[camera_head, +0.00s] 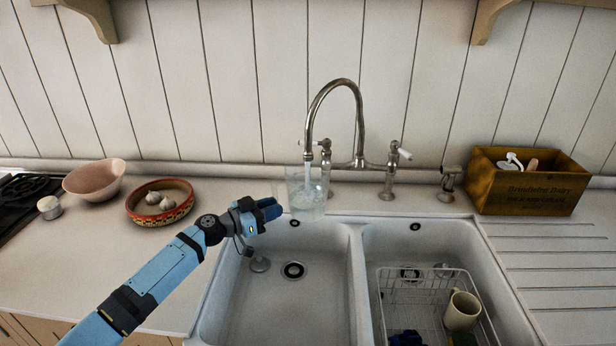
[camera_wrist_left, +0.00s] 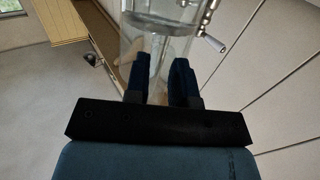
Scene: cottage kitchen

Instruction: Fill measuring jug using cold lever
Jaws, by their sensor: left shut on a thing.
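My left gripper (camera_head: 272,208) is shut on the clear measuring jug (camera_head: 308,196), at the left sink's back edge. The jug is upright under the spout of the steel tap (camera_head: 318,104). A thin stream seems to run from the spout into it. In the left wrist view the jug (camera_wrist_left: 158,44) stands between the dark fingers (camera_wrist_left: 160,82), and a liquid surface shows inside. The tap has a left lever (camera_head: 311,143) and a right lever (camera_head: 398,152), both with pale handles. No hot or cold mark is readable. My right gripper is not clearly seen.
The left sink (camera_head: 240,312) is under my gripper. The right sink holds a wire rack (camera_head: 425,287) with a mug (camera_head: 462,311); dark shapes at its bottom are unclear. A wooden box (camera_head: 528,201) stands right, a garlic bowl (camera_head: 160,217) and a pink bowl (camera_head: 94,179) left.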

